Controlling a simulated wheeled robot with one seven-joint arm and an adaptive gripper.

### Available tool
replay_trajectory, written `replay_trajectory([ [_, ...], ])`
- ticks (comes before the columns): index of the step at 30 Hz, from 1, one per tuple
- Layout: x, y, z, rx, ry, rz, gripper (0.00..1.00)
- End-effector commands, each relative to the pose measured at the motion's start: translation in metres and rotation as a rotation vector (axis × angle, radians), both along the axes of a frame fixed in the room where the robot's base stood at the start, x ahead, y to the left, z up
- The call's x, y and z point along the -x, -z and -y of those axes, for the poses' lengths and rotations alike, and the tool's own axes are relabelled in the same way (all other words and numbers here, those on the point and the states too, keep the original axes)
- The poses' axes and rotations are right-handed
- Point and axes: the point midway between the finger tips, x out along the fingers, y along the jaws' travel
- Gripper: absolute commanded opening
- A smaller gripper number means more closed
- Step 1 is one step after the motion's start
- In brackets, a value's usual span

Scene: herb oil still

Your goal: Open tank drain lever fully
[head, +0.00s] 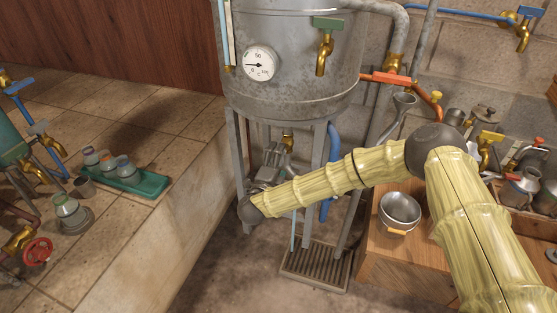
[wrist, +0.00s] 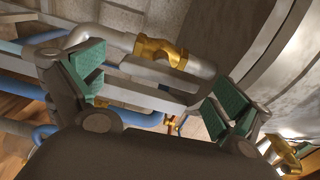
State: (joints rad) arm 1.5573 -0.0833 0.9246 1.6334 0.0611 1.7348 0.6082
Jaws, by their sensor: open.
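The grey metal tank (head: 290,90) stands on legs and carries a dial gauge and a tap with a green lever (head: 327,23). Under it, a small brass fitting (head: 288,140) shows behind my gripper (head: 271,158). My gripper is between the tank's legs, below its bottom. In the wrist view my gripper (wrist: 155,85) is open and empty, with green pads on both fingers. A brass fitting (wrist: 160,50) on a grey pipe lies beyond the gap between the fingers, apart from them.
Tank legs (head: 241,165) and a blue pipe (head: 333,155) stand close around my gripper. A floor grate (head: 316,268) lies below. A wooden bench with a metal bowl (head: 399,211) is at the right. A green tray (head: 135,181) with jars is on the tiled ledge at left.

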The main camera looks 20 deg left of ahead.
Motion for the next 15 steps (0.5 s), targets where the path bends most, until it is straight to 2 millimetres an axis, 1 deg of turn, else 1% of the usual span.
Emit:
replay_trajectory([
  [5,0.017,0.0,-0.001,0.0,-0.003,-0.002,1.0],
  [15,0.078,0.001,-0.004,0.001,-0.004,-0.003,1.0],
])
